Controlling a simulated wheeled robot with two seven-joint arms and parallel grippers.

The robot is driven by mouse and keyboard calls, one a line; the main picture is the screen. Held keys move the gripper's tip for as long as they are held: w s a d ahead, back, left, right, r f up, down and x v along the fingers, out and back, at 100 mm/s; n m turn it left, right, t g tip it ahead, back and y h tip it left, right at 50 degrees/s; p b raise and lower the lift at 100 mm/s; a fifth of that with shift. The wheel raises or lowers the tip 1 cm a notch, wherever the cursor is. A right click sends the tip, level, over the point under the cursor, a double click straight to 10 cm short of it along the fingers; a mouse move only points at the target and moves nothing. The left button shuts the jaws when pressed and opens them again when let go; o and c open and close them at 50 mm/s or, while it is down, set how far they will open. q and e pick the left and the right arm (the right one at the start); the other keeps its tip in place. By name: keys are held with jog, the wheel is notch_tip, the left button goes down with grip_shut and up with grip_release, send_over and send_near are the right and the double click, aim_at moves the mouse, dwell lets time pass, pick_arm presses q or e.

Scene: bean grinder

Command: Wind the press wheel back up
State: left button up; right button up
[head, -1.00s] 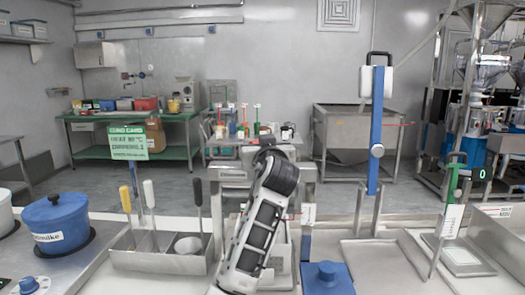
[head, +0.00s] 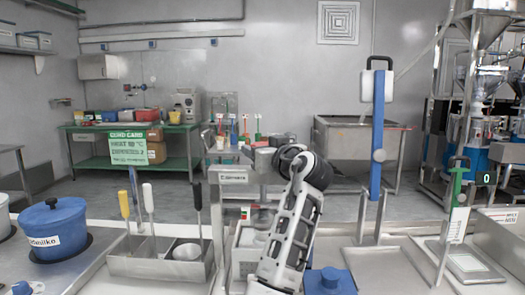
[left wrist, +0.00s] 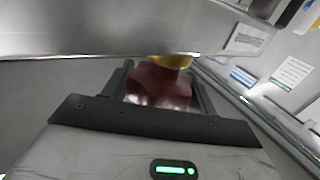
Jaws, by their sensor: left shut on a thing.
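My left arm rises at the centre of the head view. Its forearm covers part of the grey metal press frame (head: 233,178); the wheel itself cannot be made out there. In the left wrist view my left gripper (left wrist: 160,76) is shut on a dark red knob (left wrist: 158,88), which sits between its two dark fingers. A yellow part (left wrist: 170,61) shows just beyond the knob. A broad grey metal surface (left wrist: 150,28) crosses the top of that view close to the fingertips. My right gripper is not in view.
A blue lever post (head: 377,135) stands right of my arm, with a blue block (head: 329,281) low in front. A steel utensil bin (head: 160,264) and a blue pot (head: 52,229) stand left. A green-handled stand (head: 458,185) is at the right.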

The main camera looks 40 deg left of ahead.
pick_arm(q)
jog(key=o, duration=1)
jog(key=shift+a+f, duration=0.1)
jog(key=b+v, duration=0.2)
jog(key=v, duration=1.4)
jog(key=shift+b, duration=0.3)
